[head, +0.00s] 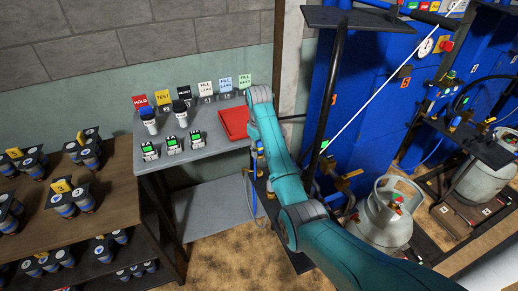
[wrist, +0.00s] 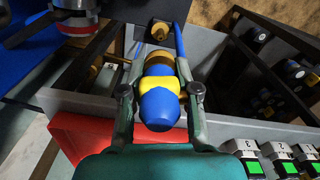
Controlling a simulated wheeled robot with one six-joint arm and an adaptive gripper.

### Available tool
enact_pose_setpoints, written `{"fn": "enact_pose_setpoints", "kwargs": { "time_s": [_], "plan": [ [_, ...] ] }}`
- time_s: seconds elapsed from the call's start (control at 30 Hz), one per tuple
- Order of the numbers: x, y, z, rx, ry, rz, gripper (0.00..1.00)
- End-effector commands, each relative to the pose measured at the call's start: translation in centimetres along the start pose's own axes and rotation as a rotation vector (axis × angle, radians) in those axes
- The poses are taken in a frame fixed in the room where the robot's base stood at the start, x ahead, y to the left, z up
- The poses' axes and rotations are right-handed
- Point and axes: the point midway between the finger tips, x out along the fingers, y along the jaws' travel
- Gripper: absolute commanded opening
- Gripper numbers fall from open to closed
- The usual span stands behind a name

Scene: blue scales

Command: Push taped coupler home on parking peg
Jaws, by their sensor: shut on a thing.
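In the wrist view my gripper (wrist: 160,72) has its two fingers on either side of the coupler (wrist: 160,108). The coupler has a blue rounded near end, a yellow tape band and a brass-coloured far part. A blue hose (wrist: 179,40) runs beside its far end. A dark and brass stub (wrist: 160,31) shows just beyond, against a black panel; it may be the parking peg. I cannot tell whether the coupler touches it or how deep it sits. In the head view my arm hides the gripper and most of this area.
A grey table (head: 205,143) beside my arm holds label cards, small green-screen devices (head: 172,145) and a red tray (head: 233,123). A wooden rack (head: 100,205) with dark cylinders stands left. Blue cabinets (head: 370,90) and a grey gas cylinder (head: 385,215) stand right.

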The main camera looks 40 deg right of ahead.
Motion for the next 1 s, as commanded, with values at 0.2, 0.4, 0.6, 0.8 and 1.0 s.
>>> {"fn": "enact_pose_setpoints", "kwargs": {
  "time_s": [0.2, 0.4, 0.6, 0.8, 1.0],
  "plan": [
    [1.9, -0.1, 0.1, 0.0, -0.002, -0.001, 0.0],
    [3.5, -0.1, 0.1, 0.0, -0.002, -0.001, 0.0],
    [4.5, 0.0, 0.0, 0.0, 0.0, 0.0, 0.0],
    [5.0, 0.0, 0.0, 0.0, 0.0, 0.0, 0.0],
    [5.0, 0.0, 0.0, 0.0, 0.0, 0.0, 0.0]
  ]
}}
